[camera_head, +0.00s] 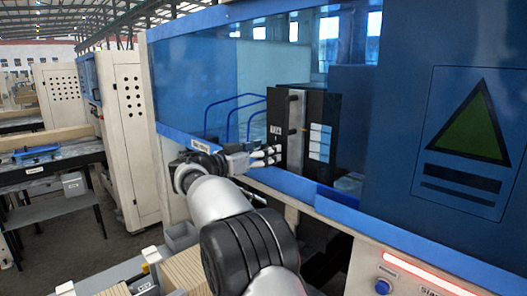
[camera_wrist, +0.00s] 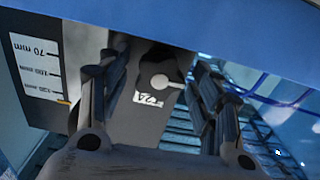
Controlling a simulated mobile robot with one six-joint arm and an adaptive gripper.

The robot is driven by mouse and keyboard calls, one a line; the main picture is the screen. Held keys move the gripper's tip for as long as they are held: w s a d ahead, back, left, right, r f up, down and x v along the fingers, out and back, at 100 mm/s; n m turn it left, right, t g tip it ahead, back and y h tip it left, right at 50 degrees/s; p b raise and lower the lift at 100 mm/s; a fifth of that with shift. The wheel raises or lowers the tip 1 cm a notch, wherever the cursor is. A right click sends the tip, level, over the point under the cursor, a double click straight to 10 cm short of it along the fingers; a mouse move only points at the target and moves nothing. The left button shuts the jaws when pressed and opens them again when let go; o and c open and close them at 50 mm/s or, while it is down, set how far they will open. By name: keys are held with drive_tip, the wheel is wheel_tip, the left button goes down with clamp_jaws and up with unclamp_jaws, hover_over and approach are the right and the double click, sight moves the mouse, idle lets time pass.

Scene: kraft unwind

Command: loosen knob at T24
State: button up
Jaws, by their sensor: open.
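A black unit (camera_head: 320,128) stands inside the blue machine's opening, with a small white label (camera_head: 275,129) that seems to read T24. The label also shows upside down in the wrist view (camera_wrist: 148,98). Beside it there is a dark knob with a pale round-ended piece (camera_wrist: 162,81). My gripper (camera_head: 268,156) reaches into the opening, just left of the unit. In the wrist view my gripper (camera_wrist: 162,62) is open, its fingers left and right of the knob with gaps on both sides. I cannot tell how far ahead the knob is, or whether anything touches.
A white scale plate (camera_wrist: 38,68) with mm marks is at the left of the wrist view. Blue hoses (camera_head: 232,103) run behind my gripper. The blue lower edge (camera_head: 330,207) of the opening and the blue panel (camera_head: 440,120) border the space.

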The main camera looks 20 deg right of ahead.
drive_tip(key=shift+c, duration=0.5)
drive_tip(key=c, duration=0.9)
drive_tip(key=shift+f+n+b, duration=0.1)
drive_tip(key=shift+n+b, duration=0.4)
drive_tip(key=shift+n, duration=0.1)
drive_tip(key=shift+c, duration=0.3)
drive_tip(key=shift+n, duration=0.9)
drive_tip(key=o, duration=1.1)
drive_tip(key=shift+c, duration=0.2)
